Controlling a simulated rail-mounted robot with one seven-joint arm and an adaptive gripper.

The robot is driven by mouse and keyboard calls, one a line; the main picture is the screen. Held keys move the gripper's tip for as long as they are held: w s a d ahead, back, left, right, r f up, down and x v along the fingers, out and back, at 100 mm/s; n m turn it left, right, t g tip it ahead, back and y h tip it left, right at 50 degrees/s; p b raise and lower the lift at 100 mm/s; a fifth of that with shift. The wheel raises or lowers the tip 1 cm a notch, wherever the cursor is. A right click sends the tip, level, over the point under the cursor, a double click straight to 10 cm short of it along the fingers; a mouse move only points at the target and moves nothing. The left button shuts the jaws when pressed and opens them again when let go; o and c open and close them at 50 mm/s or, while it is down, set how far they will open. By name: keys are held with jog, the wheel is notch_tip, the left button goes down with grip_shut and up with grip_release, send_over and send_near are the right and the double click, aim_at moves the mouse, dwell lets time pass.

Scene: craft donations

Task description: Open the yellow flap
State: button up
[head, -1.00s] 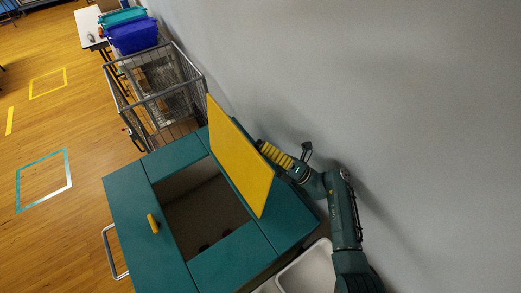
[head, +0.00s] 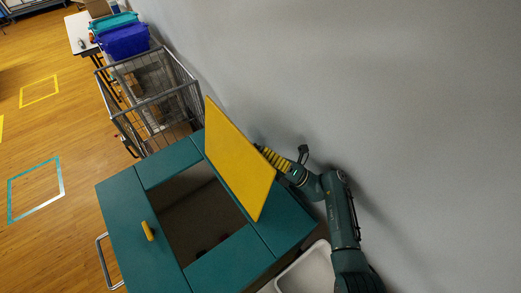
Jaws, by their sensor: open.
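The yellow flap (head: 236,160) stands raised on the top of the teal chest (head: 124,222), tilted up along the side near the wall. The opening beside it is uncovered and shows a dark interior. A yellow handle (head: 148,231) sits on the chest's top panel, left of the opening. My gripper (head: 262,151) is behind the flap, on its wall side. Its fingertips are mostly hidden by the flap, so I cannot tell whether they touch it.
A wire cart (head: 152,100) stands just beyond the chest. Farther back are a blue bin (head: 123,41) and a teal bin (head: 113,21). A pale tray (head: 305,272) lies at the lower right. A grey wall (head: 400,90) runs close along my arm.

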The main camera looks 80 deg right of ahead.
notch_tip(320, 180, up, 10)
dwell(0.4)
jog(key=s+a+f+b, duration=0.1)
jog(key=s+a+f, duration=0.2)
jog(key=s+f, duration=0.2)
jog(key=s+a+f, duration=0.3)
jog(key=s+f, duration=0.2)
jog(key=f, duration=0.4)
jog(key=shift+s+f+b, duration=0.15)
jog(key=shift+b, duration=0.2)
dwell(1.1)
jog(key=shift+p, duration=0.45)
